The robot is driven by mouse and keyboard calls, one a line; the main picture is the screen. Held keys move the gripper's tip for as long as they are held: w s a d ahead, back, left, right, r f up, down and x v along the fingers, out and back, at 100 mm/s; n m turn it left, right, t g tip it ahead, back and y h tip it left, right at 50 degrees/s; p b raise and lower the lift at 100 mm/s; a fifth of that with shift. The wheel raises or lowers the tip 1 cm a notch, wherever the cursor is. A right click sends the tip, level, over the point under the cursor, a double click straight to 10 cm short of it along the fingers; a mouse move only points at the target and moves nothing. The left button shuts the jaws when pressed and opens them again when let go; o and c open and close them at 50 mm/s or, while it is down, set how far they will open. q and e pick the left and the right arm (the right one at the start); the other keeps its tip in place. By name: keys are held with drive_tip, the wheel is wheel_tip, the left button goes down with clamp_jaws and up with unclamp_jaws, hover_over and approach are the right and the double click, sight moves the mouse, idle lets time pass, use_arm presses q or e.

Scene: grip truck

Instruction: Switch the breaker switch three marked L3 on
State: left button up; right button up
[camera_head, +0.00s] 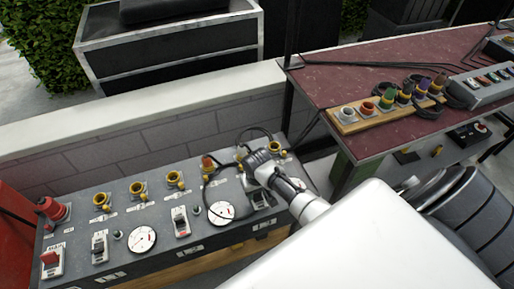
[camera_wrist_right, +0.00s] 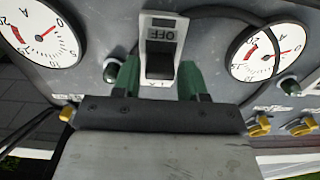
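The control panel (camera_head: 75,240) has a row of breaker switches. The rightmost breaker switch (camera_head: 260,199), partly covered by my right gripper (camera_head: 250,180) in the head view, matches L3 by its place in the row; I cannot read its label. In the right wrist view this white-framed breaker switch (camera_wrist_right: 160,50) shows upside down, with OFF readable and a black rocker. My right gripper (camera_wrist_right: 159,80) is open there, its green fingertips on either side of the rocker, with nothing held. Whether they touch it is unclear. My left gripper is not in view.
Round dials (camera_head: 142,240) sit between the breakers, and yellow-ringed sockets (camera_head: 139,189) line the panel's back. A black cable (camera_wrist_right: 215,12) passes close by the breaker. A low wall (camera_head: 120,150) stands behind. A red table (camera_head: 340,80) with a socket strip is at right.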

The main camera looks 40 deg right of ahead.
drive_tip(key=c, duration=0.6)
drive_tip(key=shift+w+g, duration=0.3)
drive_tip(key=shift+g, duration=0.2)
drive_tip(key=shift+w+d+g, duration=0.1)
drive_tip(key=shift+w+g, duration=0.05)
drive_tip(key=shift+g, duration=0.25)
drive_tip(key=shift+w+d+f+g+y+b, duration=0.1)
drive_tip(key=shift+w+f+g+y+b, duration=0.35)
drive_tip(key=shift+g+b, duration=0.45)
drive_tip(key=shift+w+g+b, duration=0.2)
drive_tip(key=shift+g+b, duration=0.5)
drive_tip(key=shift+r, duration=0.1)
drive_tip(key=shift+g+y, duration=0.25)
drive_tip(key=shift+g, duration=0.05)
